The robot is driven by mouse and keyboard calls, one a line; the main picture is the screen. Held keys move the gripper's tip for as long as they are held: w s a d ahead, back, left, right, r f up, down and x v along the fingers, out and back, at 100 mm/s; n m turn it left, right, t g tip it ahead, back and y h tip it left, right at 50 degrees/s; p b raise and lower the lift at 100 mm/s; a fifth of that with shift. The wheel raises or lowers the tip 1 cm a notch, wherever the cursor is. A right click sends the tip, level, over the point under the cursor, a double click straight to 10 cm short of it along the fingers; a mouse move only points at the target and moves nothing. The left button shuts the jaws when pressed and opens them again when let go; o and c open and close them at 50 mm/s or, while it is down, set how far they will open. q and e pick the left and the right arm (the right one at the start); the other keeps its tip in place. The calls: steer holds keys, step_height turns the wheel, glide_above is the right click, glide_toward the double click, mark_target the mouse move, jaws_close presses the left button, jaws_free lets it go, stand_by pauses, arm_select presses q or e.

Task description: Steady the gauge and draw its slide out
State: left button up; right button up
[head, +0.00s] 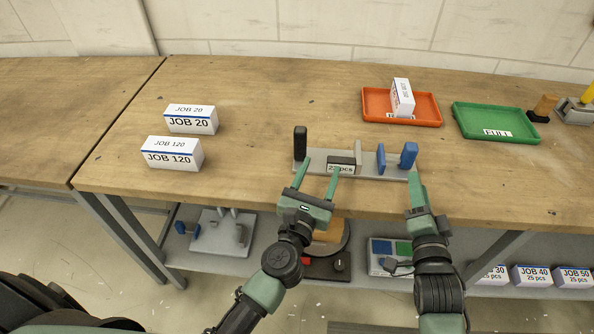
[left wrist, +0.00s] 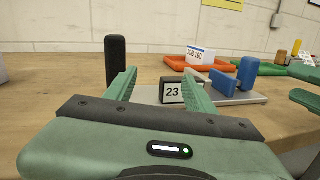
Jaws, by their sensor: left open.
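The gauge is a grey base plate (head: 370,161) near the table's front edge. A black upright post (head: 300,143) stands at its left end.
An orange tray (head: 428,107) holding a white box (head: 402,97) and a green tray (head: 480,122) lie behind right. Two white boxes, JOB 20 (head: 191,120) and JOB 120 (head: 172,153), stand at left. The wood between them and the gauge is clear. A shelf below holds more items.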

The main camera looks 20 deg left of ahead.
mark_target(300, 152)
arm_select(q)
steer(key=a+n+y, duration=0.2)
steer(key=a, duration=0.1)
steer(key=a+f+n+g+y, duration=0.1)
steer(key=a+y, duration=0.1)
steer(key=shift+s+n, duration=0.15)
steer(key=shift+n, duration=0.15)
steer(key=shift+w+a, duration=0.25)
steer(key=shift+w, duration=0.05)
steer(key=w, duration=0.3)
steer(key=w+a, duration=0.1)
steer(key=w, duration=0.3)
steer(key=shift+a, duration=0.15)
steer(key=shift+s, duration=0.1)
jaws_close()
stand_by(0.5)
